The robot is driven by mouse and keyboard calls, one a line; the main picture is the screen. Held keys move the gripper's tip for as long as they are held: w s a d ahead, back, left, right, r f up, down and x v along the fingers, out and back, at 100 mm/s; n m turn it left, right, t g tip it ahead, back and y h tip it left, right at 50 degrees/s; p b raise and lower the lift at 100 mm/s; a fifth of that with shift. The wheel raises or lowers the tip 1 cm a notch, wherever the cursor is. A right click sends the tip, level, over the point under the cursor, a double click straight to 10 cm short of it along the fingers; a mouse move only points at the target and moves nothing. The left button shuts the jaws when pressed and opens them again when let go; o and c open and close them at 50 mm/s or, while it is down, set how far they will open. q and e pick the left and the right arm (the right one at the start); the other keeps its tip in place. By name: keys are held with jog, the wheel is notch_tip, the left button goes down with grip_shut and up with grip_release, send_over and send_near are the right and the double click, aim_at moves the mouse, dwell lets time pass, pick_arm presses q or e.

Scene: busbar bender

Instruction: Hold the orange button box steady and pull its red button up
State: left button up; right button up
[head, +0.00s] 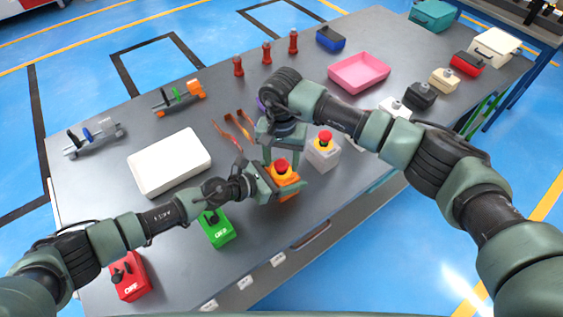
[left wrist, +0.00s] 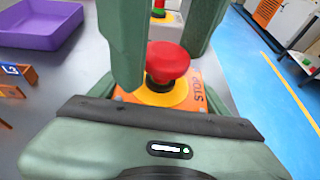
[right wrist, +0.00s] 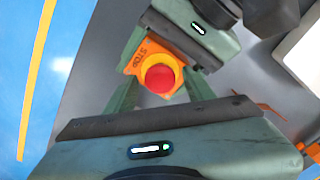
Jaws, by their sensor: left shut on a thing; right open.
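The orange button box (head: 291,190) stands near the table's front edge, with its red mushroom button (head: 282,165) on a yellow ring on top. My left gripper (head: 283,183) is shut on the box from the left; its fingers flank the box in the left wrist view, where the red button (left wrist: 167,62) rises between them. My right gripper (head: 282,158) is above the box, pointing down and open. In the right wrist view its fingers lie on either side of the red button (right wrist: 160,75), with gaps. Whether the button is up or down is unclear.
A pale box with another red button (head: 323,152) stands close by on the right. A green box (head: 216,231) and a red box (head: 129,277) are to the left along the front. A white tray (head: 170,163) and copper strips (head: 234,127) lie behind.

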jog(key=shift+f, duration=0.7)
grip_shut()
dwell(1.0)
